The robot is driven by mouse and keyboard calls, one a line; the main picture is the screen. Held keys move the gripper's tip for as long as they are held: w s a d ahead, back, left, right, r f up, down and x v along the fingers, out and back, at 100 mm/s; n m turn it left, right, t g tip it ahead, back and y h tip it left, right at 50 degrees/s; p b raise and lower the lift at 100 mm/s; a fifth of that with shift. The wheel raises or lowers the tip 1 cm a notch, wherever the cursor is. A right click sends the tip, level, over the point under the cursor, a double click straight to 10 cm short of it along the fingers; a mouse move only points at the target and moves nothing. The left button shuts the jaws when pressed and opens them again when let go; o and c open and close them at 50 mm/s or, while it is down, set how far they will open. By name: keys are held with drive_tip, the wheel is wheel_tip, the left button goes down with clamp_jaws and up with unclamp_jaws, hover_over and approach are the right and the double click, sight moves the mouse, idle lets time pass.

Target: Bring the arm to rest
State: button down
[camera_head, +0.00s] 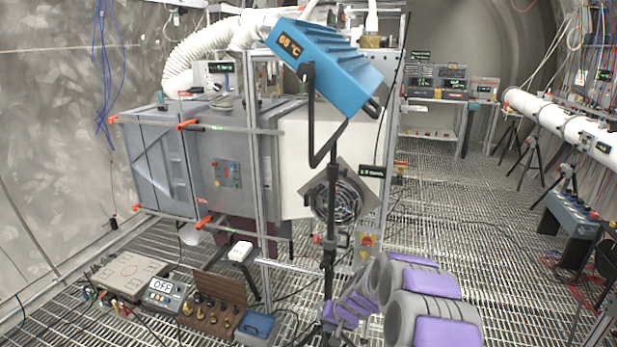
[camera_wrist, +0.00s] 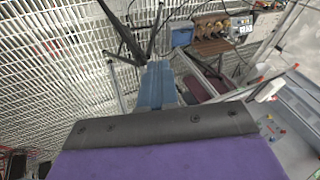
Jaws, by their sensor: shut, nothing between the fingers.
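My arm shows folded low at the bottom right of the head view, in grey parts with purple pads. Its gripper (camera_head: 347,308) is low, in front of the stand's foot, and looks shut and empty. Its fingertips are hard to make out there. In the wrist view a wide purple part of my gripper (camera_wrist: 160,128) with a dark bolted edge fills the bottom. It holds nothing that I can see.
A wooden rack (camera_head: 212,302) and a blue box (camera_head: 257,328) lie at left.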

drive_tip(key=s+r+n+g, duration=0.2)
drive_tip(key=s+r+g, duration=0.1)
drive_tip(key=s+r, duration=1.55)
drive_tip(key=s+d+r+g+h, duration=0.1)
drive_tip(key=s+d+r, duration=0.1)
drive_tip(key=s, duration=1.2)
drive_tip(key=s+d+r+g+h, duration=0.1)
drive_tip(key=s+d, duration=0.4)
drive_tip(key=s, duration=1)
drive_tip(key=shift+s+r+g+h, duration=0.2)
drive_tip(key=shift+r+g+h, duration=0.1)
drive_tip(key=shift+r+h, duration=0.4)
drive_tip(key=shift+f, duration=0.1)
